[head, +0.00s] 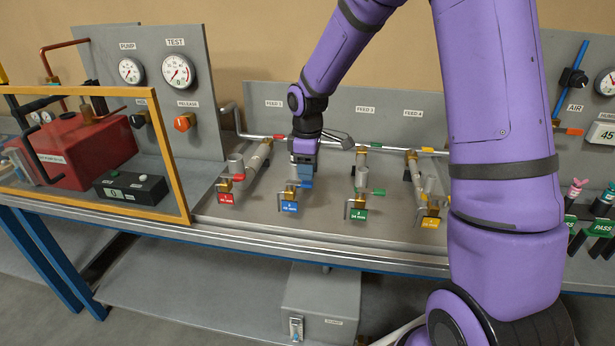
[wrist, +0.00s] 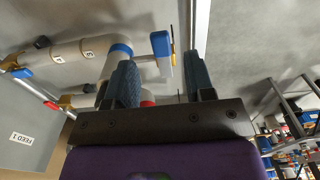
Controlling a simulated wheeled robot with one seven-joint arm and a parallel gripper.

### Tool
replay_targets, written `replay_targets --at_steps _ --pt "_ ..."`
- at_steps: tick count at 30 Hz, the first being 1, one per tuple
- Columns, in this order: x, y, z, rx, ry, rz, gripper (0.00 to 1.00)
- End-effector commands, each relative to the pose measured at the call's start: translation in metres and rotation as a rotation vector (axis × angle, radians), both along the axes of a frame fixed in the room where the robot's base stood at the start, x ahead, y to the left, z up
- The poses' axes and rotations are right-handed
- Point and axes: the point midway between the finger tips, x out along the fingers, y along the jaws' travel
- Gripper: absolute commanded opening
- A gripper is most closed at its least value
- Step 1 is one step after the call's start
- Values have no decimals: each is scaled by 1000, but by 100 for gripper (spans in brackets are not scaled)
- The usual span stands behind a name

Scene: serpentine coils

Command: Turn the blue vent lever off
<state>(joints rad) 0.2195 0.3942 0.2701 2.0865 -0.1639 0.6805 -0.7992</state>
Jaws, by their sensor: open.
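The blue vent lever (head: 305,183) is on the brass valve (head: 289,191) at station 2, above a blue tag (head: 289,207). My gripper (head: 303,160) points down just above and behind it in the head view, partly hiding the coil there. In the wrist view my gripper (wrist: 160,80) is open, its two dark fingers well apart. A blue piece with a brass-coloured edge (wrist: 162,52) shows beyond and between the fingertips; I cannot tell whether it is the lever or the tag. No contact is visible.
Stations with red (head: 225,198), green (head: 358,214) and yellow (head: 430,222) tags stand on either side, with upright grey pipes close by. A grey back panel (head: 280,100) rises behind. A yellow-framed guard (head: 165,150) is at left.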

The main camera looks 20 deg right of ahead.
Motion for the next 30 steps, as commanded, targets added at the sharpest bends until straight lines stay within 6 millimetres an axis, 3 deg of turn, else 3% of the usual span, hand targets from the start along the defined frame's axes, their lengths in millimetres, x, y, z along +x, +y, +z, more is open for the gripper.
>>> replay_targets --at_steps 6,12,30 --pt "1 0 43 -1 -4 0 49" --pt "1 0 65 -1 -3 -1 49" --pt "0 0 72 0 -1 0 49"
